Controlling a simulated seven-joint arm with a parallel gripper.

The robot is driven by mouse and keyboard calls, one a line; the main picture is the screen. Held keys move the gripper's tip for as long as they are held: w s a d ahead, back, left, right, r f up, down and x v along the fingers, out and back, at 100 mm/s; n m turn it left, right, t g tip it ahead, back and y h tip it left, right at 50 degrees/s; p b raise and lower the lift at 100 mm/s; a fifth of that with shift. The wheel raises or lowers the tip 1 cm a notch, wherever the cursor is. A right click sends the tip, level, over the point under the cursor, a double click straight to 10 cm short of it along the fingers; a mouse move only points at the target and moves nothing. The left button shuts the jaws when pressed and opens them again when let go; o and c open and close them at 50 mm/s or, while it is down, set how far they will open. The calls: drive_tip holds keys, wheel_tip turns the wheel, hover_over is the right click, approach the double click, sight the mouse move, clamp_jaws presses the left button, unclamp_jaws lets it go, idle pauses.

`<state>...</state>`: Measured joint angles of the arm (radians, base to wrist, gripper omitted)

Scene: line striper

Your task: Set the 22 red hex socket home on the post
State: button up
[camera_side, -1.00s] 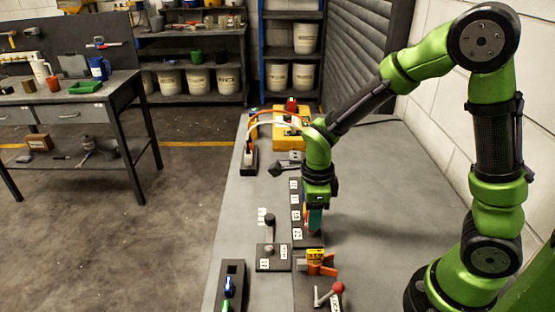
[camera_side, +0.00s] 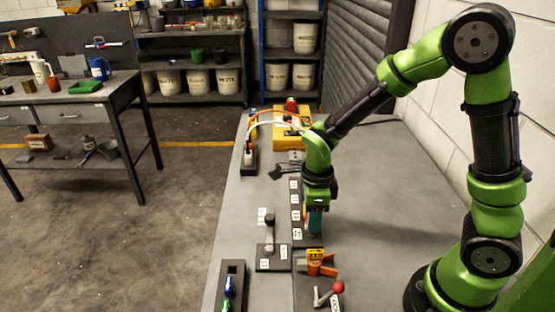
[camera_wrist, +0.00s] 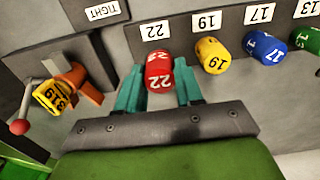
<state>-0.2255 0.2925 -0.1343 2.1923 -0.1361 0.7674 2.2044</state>
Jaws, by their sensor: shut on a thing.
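The red socket (camera_wrist: 159,72) marked 22 sits between the teal fingertips of my gripper (camera_wrist: 159,90) in the wrist view. The fingers are shut on its sides. In the side view my gripper (camera_side: 315,222) points down over the near end of the dark socket rack (camera_side: 296,205); the socket is mostly hidden there. I cannot tell whether the socket is clear of the rack. To the left of the gripper, a dark upright piece (camera_side: 270,232) stands on a small labelled plate (camera_side: 272,263); I cannot tell whether it is the post.
Yellow (camera_wrist: 212,55), blue (camera_wrist: 265,48) and green (camera_wrist: 308,40) sockets stand beside the red one at the rack. A yellow part marked 319 in an orange holder (camera_side: 320,263) and a red-knobbed lever (camera_side: 332,292) lie nearer the camera. The bench right of the rack is clear.

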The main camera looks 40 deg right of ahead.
drive_tip(key=shift+f, duration=0.85)
drive_tip(key=o, duration=1.4)
drive_tip(key=shift+r, duration=3.55)
